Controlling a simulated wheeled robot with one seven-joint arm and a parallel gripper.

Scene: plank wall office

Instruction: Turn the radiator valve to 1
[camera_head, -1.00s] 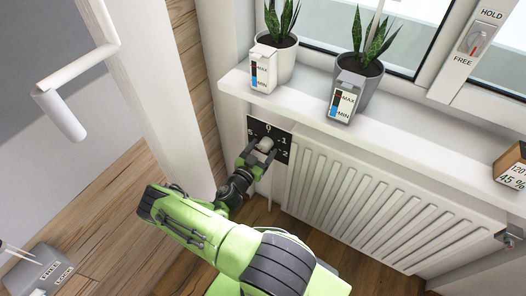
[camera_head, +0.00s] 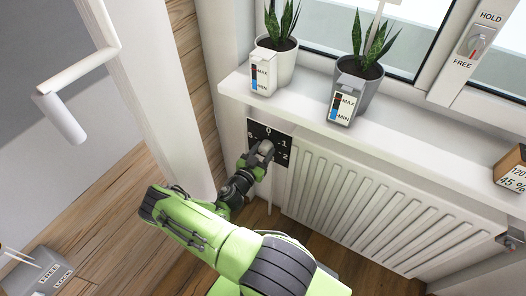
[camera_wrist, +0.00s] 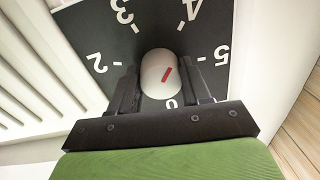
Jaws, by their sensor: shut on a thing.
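The radiator valve is a white round knob (camera_wrist: 157,72) with a short red mark, in front of a black dial plate (camera_head: 281,151) with white numbers. In the wrist view 2, 3, 4, 5 and 0 show around the knob; the 1 is not readable there, but it shows in the head view. The red mark lies aslant, and I cannot tell which number it points to. My gripper (camera_wrist: 162,88) is shut on the knob, one finger on each side. In the head view my gripper (camera_head: 262,151) covers most of the knob.
A white ribbed radiator (camera_head: 385,215) stands right of the dial, under a white windowsill (camera_head: 300,118) with two potted plants (camera_head: 357,85). A white door frame with a handle (camera_head: 62,117) is on the left. A grey FREE/LOCK box (camera_head: 45,272) is at lower left.

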